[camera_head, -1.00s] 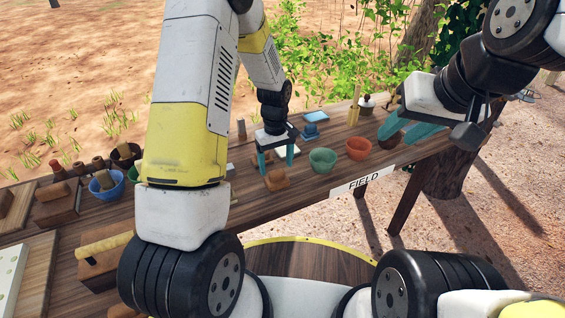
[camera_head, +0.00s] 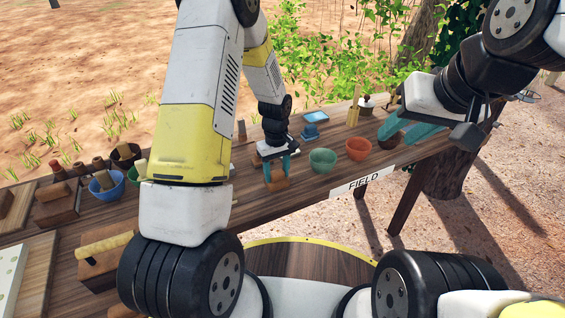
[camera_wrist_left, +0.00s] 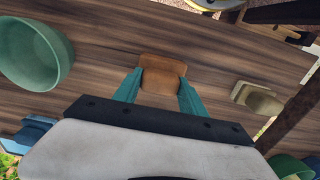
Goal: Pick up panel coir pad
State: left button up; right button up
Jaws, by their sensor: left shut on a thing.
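The coir pad is a small brown block (camera_head: 278,185) at the middle of the table, left of the green bowl. It also shows in the left wrist view (camera_wrist_left: 162,72). My left gripper (camera_head: 278,176) is shut on it, with a teal finger at each side; in the left wrist view the gripper (camera_wrist_left: 160,88) has the pad between its fingertips. The pad looks to be at or very near the table top; I cannot tell if it is clear of it. My right gripper (camera_head: 395,138) is open and empty over the table's right part.
A green bowl (camera_head: 322,160) and an orange bowl (camera_head: 359,149) stand right of the pad. A blue-topped item (camera_head: 315,118) is behind. A blue bowl (camera_head: 107,184) and wooden blocks crowd the left. A FIELD label (camera_head: 362,184) is on the front edge.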

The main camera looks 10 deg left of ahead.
aim_at(278, 173)
pick_arm(q)
jog(key=shift+r, duration=0.35)
jog(key=r, duration=0.3)
jog(key=shift+s+d, duration=0.2)
jog(key=shift+s, duration=0.1)
jog(key=s+d+r, duration=0.1)
jog(key=s+d, duration=0.7)
jog(key=s, duration=0.4)
jog(key=shift+s+d, duration=0.25)
jog(key=shift+s, duration=0.1)
jog(key=shift+r, duration=0.1)
